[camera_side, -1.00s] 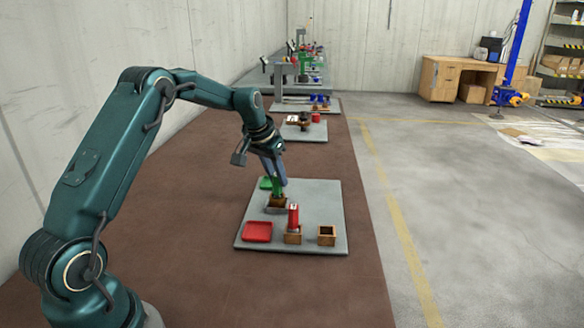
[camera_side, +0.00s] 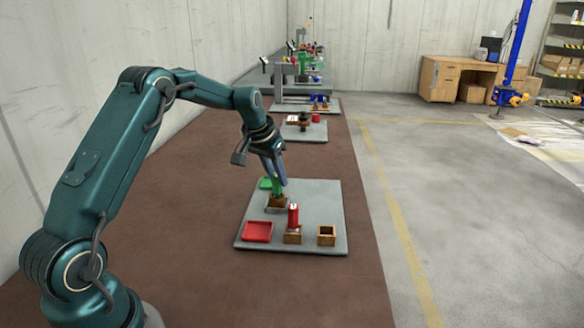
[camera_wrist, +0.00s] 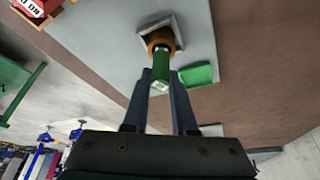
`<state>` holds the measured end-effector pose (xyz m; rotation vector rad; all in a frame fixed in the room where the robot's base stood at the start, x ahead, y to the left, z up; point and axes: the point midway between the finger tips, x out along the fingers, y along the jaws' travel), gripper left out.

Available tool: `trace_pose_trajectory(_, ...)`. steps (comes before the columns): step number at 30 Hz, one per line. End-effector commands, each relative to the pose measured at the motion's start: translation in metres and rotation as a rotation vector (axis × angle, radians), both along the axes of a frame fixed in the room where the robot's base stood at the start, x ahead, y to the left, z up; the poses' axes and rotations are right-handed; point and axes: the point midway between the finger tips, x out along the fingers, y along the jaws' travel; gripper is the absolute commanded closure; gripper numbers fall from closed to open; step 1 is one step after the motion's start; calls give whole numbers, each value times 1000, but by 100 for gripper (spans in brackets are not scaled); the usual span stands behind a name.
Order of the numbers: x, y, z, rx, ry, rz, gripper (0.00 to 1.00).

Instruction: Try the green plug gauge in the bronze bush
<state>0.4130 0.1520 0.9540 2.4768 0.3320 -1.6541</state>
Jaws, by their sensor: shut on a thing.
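My gripper (camera_side: 279,183) is shut on the green plug gauge (camera_side: 277,188), which it holds nearly upright over the bronze bush (camera_side: 278,201). In the wrist view the green gauge (camera_wrist: 160,70) sits between the two fingers of my gripper (camera_wrist: 161,76), with its far end at the orange-brown bush (camera_wrist: 159,37). The bush sits in a square grey holder (camera_wrist: 143,32). The gauge's lower end is hidden, so I cannot tell how far it is inside the bush.
A green tray (camera_side: 265,183) lies beside the bush on the grey board (camera_side: 315,200). A red tray (camera_side: 257,231), a red gauge (camera_side: 293,216) standing in a wooden block (camera_side: 292,238) and an open wooden box (camera_side: 326,236) are nearer the front edge.

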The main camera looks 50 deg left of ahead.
Motion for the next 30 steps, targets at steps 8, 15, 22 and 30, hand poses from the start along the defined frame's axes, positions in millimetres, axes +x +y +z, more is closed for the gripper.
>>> trace_pose_trajectory(8, 1, 0, 14, 2, -4, 0, 100)
trace_pose_trajectory(15, 1, 0, 26, 2, -4, 0, 100)
trace_pose_trajectory(22, 0, 0, 34, 2, -3, 0, 100)
trace_pose_trajectory(30, 0, 0, 34, 1, -2, 0, 100)
